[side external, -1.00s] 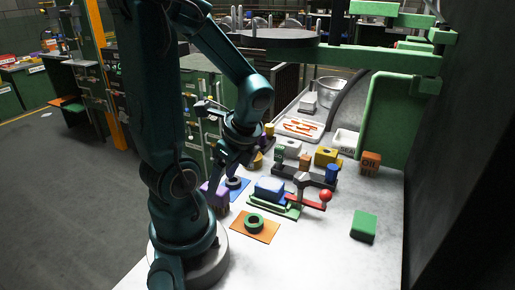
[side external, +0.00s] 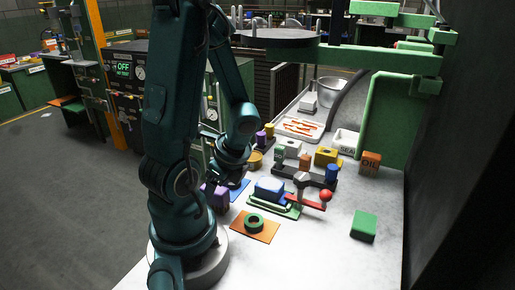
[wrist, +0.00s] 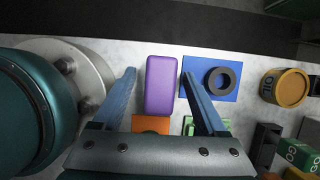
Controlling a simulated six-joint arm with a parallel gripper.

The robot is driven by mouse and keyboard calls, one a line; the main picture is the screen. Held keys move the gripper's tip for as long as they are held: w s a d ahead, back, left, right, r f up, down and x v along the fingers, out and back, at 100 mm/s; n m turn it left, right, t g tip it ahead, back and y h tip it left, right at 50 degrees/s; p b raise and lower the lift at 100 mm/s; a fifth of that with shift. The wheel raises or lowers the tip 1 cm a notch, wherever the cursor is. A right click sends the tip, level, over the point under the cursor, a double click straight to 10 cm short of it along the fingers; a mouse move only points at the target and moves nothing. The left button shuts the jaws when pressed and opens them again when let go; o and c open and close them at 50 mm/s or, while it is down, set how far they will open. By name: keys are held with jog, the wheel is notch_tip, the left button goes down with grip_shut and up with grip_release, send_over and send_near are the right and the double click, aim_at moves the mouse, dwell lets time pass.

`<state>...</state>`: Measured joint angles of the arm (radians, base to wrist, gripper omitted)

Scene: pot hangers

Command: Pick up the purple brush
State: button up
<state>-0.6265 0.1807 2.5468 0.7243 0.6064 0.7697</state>
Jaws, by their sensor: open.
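The purple brush (wrist: 160,86) is a rounded purple block on the pale worktop. In the wrist view it lies between my two fingers, nearer the right one. My gripper (wrist: 159,68) is open and empty, with one finger toward each long side of the brush. Gaps show on both sides, and I cannot tell how far the fingertips are above the worktop. In the side external view the brush (side external: 216,195) stands close to my base, partly hidden by my arm. My fingers are mostly hidden there.
A blue mat (wrist: 229,91) with a dark ring lies right of the brush. An orange mat (side external: 265,228) with a green ring (side external: 254,221) and a green-based vise with a blue block (side external: 269,188) are nearby. A green block (side external: 364,226) stands at the right, with clear worktop around it.

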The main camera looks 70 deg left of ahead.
grip_shut()
jog(key=shift+r, duration=0.2)
jog(key=shift+r, duration=0.5)
notch_tip(320, 180, up, 9)
jog(key=shift+f, duration=0.2)
